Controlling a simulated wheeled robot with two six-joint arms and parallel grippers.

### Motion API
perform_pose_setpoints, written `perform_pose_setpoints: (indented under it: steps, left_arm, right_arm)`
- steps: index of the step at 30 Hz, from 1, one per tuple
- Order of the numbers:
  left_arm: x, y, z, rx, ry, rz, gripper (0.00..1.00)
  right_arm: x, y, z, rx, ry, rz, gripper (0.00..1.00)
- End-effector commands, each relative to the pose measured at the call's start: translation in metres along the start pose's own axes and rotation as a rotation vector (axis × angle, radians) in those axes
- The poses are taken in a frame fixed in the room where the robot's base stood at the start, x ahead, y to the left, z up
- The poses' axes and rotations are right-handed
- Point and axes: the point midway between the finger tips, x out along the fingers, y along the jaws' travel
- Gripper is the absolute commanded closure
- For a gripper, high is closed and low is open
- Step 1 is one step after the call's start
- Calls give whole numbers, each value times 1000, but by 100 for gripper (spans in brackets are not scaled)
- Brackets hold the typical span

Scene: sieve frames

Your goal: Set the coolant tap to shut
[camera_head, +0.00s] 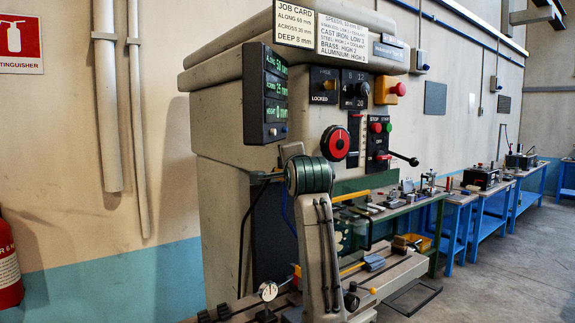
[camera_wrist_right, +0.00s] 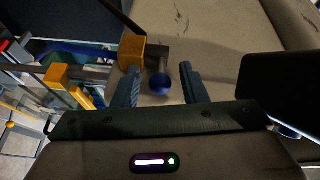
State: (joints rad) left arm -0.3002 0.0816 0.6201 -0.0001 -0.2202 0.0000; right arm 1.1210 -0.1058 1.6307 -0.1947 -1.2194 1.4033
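In the right wrist view, a dark blue ball knob (camera_wrist_right: 160,84) sits by a short grey stem beside a brass-orange block (camera_wrist_right: 131,52); it looks like the coolant tap. My right gripper (camera_wrist_right: 159,72) is open, with one finger on each side of the knob. Gaps show between knob and fingers, and I cannot tell whether either touches. In the head view, one of my arms stands in front of the milling machine (camera_head: 222,150). The tap cannot be made out there, and no gripper shows. My left gripper is in neither view.
The machine's front carries a red dial (camera_head: 335,142), a digital readout (camera_head: 266,95) and a black-knobbed lever (camera_head: 413,161). A dial gauge (camera_head: 268,291) is low in front. In the wrist view, a beige machine surface (camera_wrist_right: 215,30) lies behind the tap and another orange block (camera_wrist_right: 62,75) is left.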

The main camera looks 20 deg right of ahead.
Motion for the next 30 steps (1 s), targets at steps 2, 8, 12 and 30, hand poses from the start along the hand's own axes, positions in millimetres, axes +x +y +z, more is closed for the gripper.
perform_pose_setpoints:
  steps: [2, 8, 12, 30]
  left_arm:
    - [0, 2, 0, -1, 0, 2, 64]
    - [1, 3, 0, -1, 0, 3, 64]
    - [8, 4, 0, -1, 0, 3, 64]
    - [40, 5, -1, -1, 4, 2, 64]
  right_arm:
    - [0, 0, 0, 0, 0, 0, 61]
    - [-1, 0, 0, 0, 0, 0, 61]
    - [-12, 1, 1, 1, -1, -3, 61]
    - [-106, 1, 0, 1, -1, -1, 61]
